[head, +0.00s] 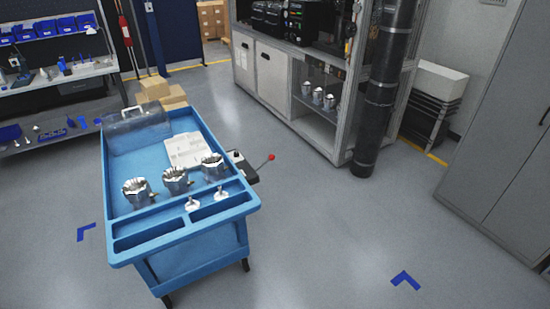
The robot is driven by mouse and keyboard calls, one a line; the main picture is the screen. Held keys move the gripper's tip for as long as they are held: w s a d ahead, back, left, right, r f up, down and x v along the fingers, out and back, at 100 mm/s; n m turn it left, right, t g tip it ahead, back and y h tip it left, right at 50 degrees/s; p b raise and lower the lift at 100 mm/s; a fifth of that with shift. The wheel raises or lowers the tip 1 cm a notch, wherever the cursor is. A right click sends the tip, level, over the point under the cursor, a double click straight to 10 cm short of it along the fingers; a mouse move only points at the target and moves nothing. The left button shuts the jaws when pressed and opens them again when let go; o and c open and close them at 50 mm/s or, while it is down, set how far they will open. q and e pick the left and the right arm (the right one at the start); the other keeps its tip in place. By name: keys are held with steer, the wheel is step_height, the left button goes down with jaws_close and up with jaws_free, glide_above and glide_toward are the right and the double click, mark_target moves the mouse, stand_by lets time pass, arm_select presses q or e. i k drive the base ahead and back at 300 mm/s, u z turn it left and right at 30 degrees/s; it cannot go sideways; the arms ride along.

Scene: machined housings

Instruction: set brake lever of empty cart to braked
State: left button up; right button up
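A blue cart (125,185) stands left of the middle. It is not empty: three silver machined housings (175,181), a white tray (188,150) and two small white pieces (221,193) are on its top. A lever with a red ball knob (271,157) sticks out to the right from a dark block (243,168) at the cart's right side. The lever is tilted a little upward. I cannot tell whether this position is braked. No other cart is in view. Neither of my grippers is in view.
A grey machine cabinet (272,72) with a thick black column (381,95) stands behind, right of the cart. Cardboard boxes (160,91) and a shelf rack (55,75) are at the left. Blue corner marks (405,281) lie on the floor. The floor right of the cart is clear.

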mark_target(272, 157)
steer(key=z, duration=0.3)
steer(key=i, duration=0.3)
steer(key=z, duration=1.25)
steer(key=i, duration=1.3)
steer(key=u, duration=0.05)
